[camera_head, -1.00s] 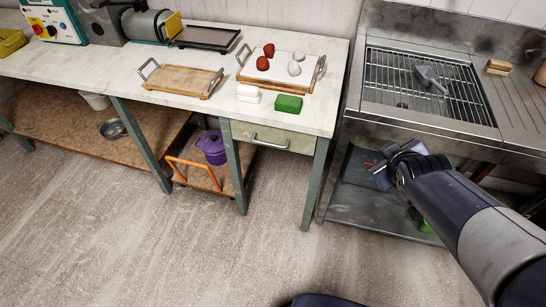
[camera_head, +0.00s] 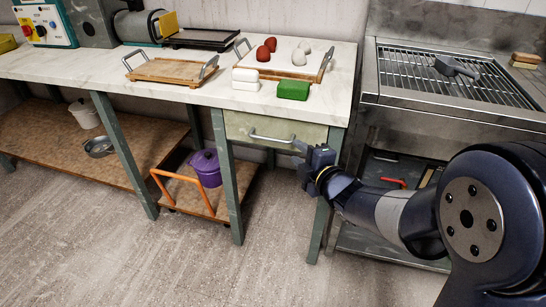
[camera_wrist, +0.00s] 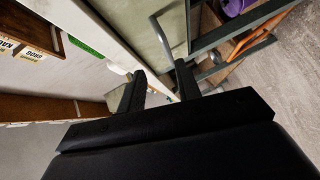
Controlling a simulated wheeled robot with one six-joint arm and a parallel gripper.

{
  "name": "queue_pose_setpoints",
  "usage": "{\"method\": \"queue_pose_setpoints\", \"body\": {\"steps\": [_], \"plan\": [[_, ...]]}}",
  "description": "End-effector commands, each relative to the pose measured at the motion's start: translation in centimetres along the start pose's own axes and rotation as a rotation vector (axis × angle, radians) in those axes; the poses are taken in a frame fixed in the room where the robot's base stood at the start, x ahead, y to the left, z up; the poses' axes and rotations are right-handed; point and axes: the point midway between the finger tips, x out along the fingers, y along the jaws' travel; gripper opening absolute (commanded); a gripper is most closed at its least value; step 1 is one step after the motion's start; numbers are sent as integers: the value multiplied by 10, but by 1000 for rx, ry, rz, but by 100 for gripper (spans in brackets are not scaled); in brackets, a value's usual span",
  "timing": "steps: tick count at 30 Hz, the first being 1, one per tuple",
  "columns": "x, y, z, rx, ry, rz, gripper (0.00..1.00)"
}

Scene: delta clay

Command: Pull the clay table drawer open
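The clay table drawer (camera_head: 300,130) has a pale greenish front and sits shut under the right end of the marble-topped table. Its metal bar handle (camera_head: 270,138) runs across the front and also shows in the wrist view (camera_wrist: 161,36). My gripper (camera_head: 301,150) is at the right end of the handle, close in front of the drawer. In the wrist view my gripper (camera_wrist: 160,80) is open, with a gap between its two dark fingers. The near handle end appears close to the right fingertip; I cannot tell whether they touch.
Above the drawer, the table (camera_head: 215,94) holds a white block, a green block (camera_head: 293,90) and a tray with red and white lumps. A table leg (camera_head: 229,190) stands left of the drawer. Floor in front is open.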

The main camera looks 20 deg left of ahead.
Motion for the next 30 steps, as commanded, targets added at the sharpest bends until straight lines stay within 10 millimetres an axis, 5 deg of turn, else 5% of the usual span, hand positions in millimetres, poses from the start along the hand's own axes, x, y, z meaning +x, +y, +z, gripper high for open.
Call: {"method": "queue_pose_setpoints", "body": {"steps": [10, 21, 30], "plan": [[24, -13, -11, -44, 54, 23, 32], [88, -13, -14, -42, 51, 22, 32], [116, -11, -15, -42, 50, 22, 32]]}}
